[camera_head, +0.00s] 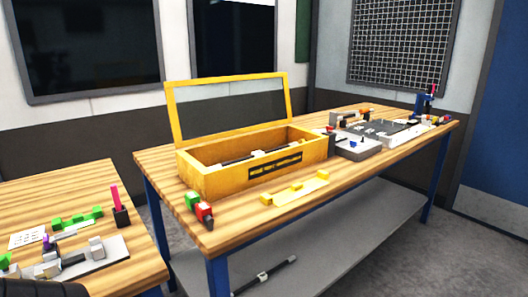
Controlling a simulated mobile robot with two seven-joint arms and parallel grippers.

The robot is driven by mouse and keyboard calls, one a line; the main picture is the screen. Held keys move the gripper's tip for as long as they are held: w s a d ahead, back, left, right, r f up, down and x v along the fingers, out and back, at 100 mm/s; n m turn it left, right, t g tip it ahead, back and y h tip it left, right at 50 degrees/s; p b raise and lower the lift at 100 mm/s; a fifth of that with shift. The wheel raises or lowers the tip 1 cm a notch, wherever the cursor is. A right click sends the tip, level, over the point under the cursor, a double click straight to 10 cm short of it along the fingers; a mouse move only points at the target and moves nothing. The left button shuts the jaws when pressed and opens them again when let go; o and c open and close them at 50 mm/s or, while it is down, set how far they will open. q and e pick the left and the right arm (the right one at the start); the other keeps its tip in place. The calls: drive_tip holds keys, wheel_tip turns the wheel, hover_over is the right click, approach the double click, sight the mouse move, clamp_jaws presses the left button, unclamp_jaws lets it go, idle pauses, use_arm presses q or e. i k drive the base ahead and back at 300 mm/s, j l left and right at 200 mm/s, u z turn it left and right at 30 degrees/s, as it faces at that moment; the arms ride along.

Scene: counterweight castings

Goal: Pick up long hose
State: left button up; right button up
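A long dark rod-like piece with a white fitting (264,277) lies on the grey lower shelf under the middle table; it may be the long hose. A similar dark piece with white parts (237,160) lies inside the open yellow box (219,180), partly hidden by the box's front wall. I cannot tell for sure which of the two is the long hose. Neither of my grippers is in view, and neither piece is seen being held. A dark curved shape at the bottom left corner is cut off and shows no fingers.
The yellow box's framed clear lid stands raised. Red and green blocks (201,210) and a yellow bracket (295,189) lie before it. Grey fixtures (358,147) fill the table's right part. A left table (140,268) holds small parts. Floor shows at right.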

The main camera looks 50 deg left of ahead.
sight(259, 153)
drive_tip(key=i+u, duration=0.45)
drive_tip(key=i+l+u, duration=0.25)
drive_tip(key=u, duration=0.2)
drive_tip(key=i+u, duration=0.15)
drive_tip(key=u, duration=0.3)
drive_tip(key=i+l+u, duration=0.1)
drive_tip(key=u, duration=0.3)
drive_tip(key=i+l+u, duration=0.15)
drive_tip(key=u, duration=0.3)
drive_tip(key=i+l+u, duration=0.15)
drive_tip(key=u, duration=0.3)
drive_tip(key=l+u, duration=0.25)
drive_tip(key=u, duration=0.15)
drive_tip(key=i+l, duration=0.05)
